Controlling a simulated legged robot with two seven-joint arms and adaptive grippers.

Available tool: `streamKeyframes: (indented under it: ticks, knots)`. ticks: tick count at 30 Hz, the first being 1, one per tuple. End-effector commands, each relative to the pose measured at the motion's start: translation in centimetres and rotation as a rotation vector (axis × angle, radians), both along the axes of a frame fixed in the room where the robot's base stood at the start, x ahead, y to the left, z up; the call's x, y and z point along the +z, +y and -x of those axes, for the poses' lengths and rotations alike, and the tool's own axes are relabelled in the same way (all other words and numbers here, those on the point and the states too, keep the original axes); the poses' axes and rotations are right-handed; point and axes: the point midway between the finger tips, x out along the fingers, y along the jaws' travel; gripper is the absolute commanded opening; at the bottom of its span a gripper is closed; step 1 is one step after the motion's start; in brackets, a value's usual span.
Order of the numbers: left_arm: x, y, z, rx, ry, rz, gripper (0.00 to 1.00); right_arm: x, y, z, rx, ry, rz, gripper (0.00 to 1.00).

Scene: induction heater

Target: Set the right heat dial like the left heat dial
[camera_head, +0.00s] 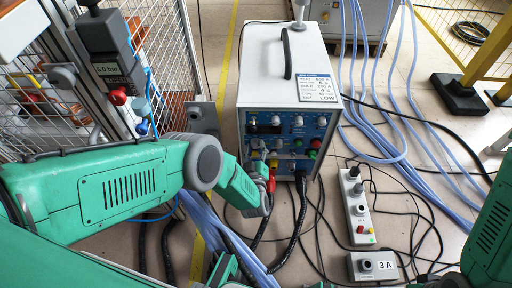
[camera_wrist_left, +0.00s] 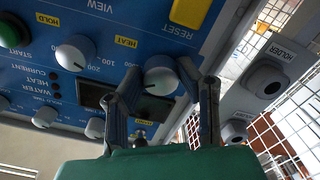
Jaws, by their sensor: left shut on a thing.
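The heater (camera_head: 285,75) is a white box with a blue front panel that carries several dials and buttons. In the left wrist view the panel appears upside down. My left gripper (camera_head: 259,152) is at the panel's left part. In the left wrist view its two fingers (camera_wrist_left: 161,95) are shut on a white dial (camera_wrist_left: 160,68), one on each side. A second white dial (camera_wrist_left: 75,54), with a scale marked 100 and 200, is free and stands to the left of the held one in that view. A yellow HEAT label (camera_wrist_left: 125,42) lies between them. The held dial's pointer is unclear.
A yellow RESET button (camera_wrist_left: 188,12) and a green START button (camera_wrist_left: 12,32) are nearby. A holder (camera_wrist_left: 267,79) and wire mesh stand to the right in the wrist view. Blue hoses (camera_head: 365,85) and black cables cover the floor beside a power strip (camera_head: 357,205).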

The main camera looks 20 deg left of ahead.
Motion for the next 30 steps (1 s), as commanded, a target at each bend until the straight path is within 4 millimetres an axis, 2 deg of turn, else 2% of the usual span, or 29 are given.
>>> streamKeyframes:
  ticks: [1,15,30]
  knots:
    - [-0.48,-0.47,0.36,-0.01,0.026,-0.035,0.01,-0.04,0.0,0.0,0.0,0.0,0.0,0.4]
    - [-0.6,-0.36,0.44,-0.009,0.104,-0.305,0.01,-0.04,0.0,0.0,0.0,0.0,0.0,0.4]
    - [-0.66,-0.34,0.5,-0.01,0.121,-0.355,0.01,-0.04,0.0,0.0,0.0,0.0,0.0,0.4]
